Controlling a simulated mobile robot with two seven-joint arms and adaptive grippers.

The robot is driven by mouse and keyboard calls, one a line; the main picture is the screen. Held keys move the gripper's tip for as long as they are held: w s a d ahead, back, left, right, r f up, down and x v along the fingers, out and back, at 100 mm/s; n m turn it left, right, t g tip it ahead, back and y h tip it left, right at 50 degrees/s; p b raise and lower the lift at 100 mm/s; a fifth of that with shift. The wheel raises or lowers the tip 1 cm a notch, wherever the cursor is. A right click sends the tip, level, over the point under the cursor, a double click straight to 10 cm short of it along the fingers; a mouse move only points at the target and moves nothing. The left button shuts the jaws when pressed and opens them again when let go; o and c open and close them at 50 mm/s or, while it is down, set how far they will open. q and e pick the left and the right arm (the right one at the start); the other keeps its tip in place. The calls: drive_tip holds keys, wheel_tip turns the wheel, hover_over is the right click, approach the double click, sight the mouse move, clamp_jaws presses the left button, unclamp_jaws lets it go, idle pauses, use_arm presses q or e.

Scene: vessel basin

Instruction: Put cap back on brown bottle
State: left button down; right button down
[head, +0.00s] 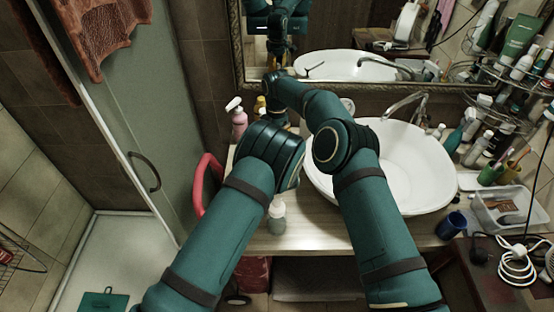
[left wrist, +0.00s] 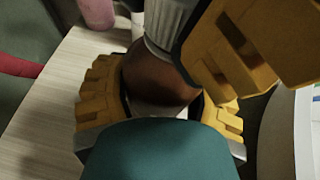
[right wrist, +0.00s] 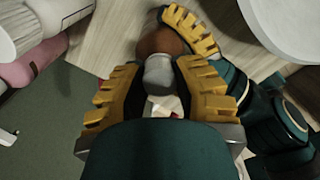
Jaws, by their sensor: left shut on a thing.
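The brown bottle (left wrist: 154,82) stands between the yellow fingers of my left gripper (left wrist: 163,88), which is shut on it. A grey, ribbed cap (left wrist: 170,25) is at the bottle's top end in the left wrist view; I cannot tell whether it is seated. In the right wrist view the pale grey cap (right wrist: 159,74) lies between the spread fingers of my right gripper (right wrist: 158,84), with gaps beside it. The brown bottle (right wrist: 160,42) shows just beyond the cap. In the head view my arms hide the bottle, the cap and both grippers.
A white basin (head: 425,165) is right of my arms on the wooden counter (head: 310,238). A pink spray bottle (head: 239,121) stands at the back left. A small pale bottle (head: 277,216) is near the front.

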drive_tip(key=m, duration=0.3)
idle(0.4)
drive_tip(key=c, duration=0.8)
unclamp_jaws()
drive_tip(key=shift+c, duration=0.2)
drive_tip(key=shift+r, duration=0.15)
